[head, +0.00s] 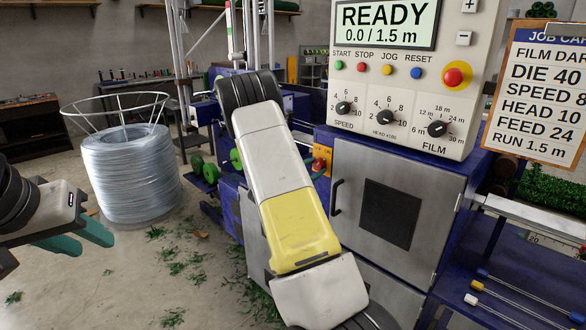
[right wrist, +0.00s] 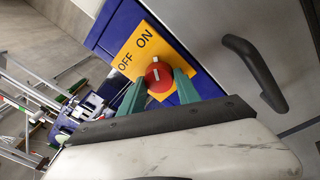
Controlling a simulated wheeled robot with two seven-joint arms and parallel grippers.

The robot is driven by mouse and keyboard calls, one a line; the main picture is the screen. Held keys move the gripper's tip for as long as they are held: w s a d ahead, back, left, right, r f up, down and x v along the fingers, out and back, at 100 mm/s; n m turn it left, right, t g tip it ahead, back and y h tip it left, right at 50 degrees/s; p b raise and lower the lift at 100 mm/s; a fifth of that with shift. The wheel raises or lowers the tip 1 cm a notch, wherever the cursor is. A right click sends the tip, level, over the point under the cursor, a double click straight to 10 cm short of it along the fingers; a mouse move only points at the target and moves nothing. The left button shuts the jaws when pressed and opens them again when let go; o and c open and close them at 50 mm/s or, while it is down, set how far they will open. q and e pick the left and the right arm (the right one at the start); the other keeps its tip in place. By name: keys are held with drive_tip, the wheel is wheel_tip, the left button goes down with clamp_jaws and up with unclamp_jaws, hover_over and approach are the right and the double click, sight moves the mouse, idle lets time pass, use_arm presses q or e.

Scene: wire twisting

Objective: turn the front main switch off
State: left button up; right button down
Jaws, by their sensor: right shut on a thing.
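The main switch is a red knob (right wrist: 158,76) with a white mark, on a yellow plate (right wrist: 128,50) lettered OFF and ON. In the head view the switch (head: 322,161) shows partly beside my right arm on the blue machine's front. My right gripper (right wrist: 160,88) has its teal fingers on both sides of the knob and is shut on it. The white mark stands roughly upright in the right wrist view; which label it points to I cannot tell surely. My left gripper (head: 80,241) is open and empty at the left.
A black door handle (right wrist: 256,72) sits close beside the switch on the grey cabinet door (head: 390,210). The control panel (head: 400,75) above reads READY. A wire coil (head: 128,175) stands on the floor at the left, behind my left gripper. Green scraps litter the floor.

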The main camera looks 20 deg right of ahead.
drive_tip(key=n, duration=0.4)
drive_tip(key=n+g, duration=0.1)
drive_tip(key=n, duration=0.2)
drive_tip(key=shift+n+y, duration=0.3)
drive_tip(key=shift+n, duration=0.1)
drive_tip(key=n, duration=0.3)
drive_tip(key=shift+r, duration=0.1)
drive_tip(key=shift+n+g, duration=0.4)
drive_tip(key=shift+n, duration=1.5)
drive_tip(key=c, duration=0.9)
unclamp_jaws()
drive_tip(key=shift+o, duration=0.2)
